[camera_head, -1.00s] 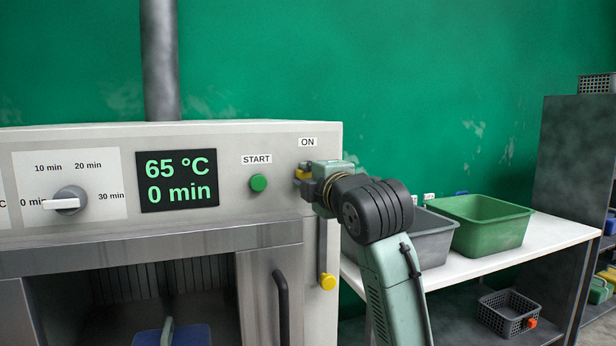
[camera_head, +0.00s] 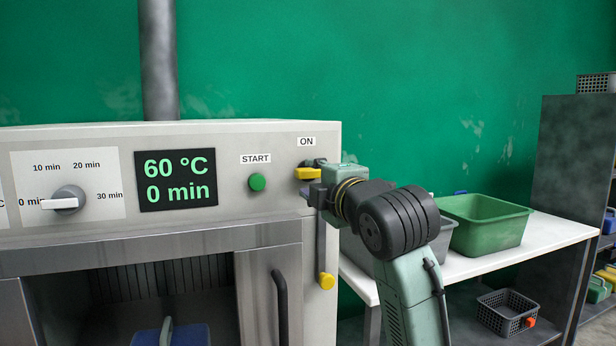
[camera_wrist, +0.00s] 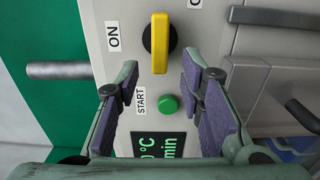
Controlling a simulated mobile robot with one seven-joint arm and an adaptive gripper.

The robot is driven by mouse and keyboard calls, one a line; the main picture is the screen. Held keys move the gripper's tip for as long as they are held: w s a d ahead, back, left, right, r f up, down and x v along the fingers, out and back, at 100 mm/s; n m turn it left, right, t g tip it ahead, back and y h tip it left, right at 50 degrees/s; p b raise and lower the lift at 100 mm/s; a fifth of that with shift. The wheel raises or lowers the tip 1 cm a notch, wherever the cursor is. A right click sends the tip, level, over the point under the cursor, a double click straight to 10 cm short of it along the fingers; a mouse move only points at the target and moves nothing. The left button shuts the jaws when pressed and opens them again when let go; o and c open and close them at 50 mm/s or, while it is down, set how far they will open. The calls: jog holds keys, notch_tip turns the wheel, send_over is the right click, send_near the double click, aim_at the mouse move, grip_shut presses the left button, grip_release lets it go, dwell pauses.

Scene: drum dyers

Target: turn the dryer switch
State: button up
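The dryer switch (camera_head: 308,174) is a yellow handle on a dark round base on the dryer's front panel, under the ON label. Its handle lies level in the head view. In the wrist view, the switch (camera_wrist: 160,42) stands just beyond the fingertips, between their lines, and no finger touches it. My gripper (camera_wrist: 162,82) is open and empty, with one finger on each side of the picture. In the head view, my gripper (camera_head: 319,192) is right in front of the switch and hides part of its surroundings.
The green START button (camera_head: 257,182) and the display (camera_head: 176,180), reading 60 °C and 0 min, are left of the switch. A yellow-knobbed lever (camera_head: 327,281) hangs below. A green bin (camera_head: 485,222) and a grey bin (camera_head: 425,240) stand on the white table at right.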

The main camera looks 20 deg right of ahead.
jog(key=s, duration=0.7)
jog(key=shift+s+d, duration=0.15)
jog(key=shift+s, duration=0.2)
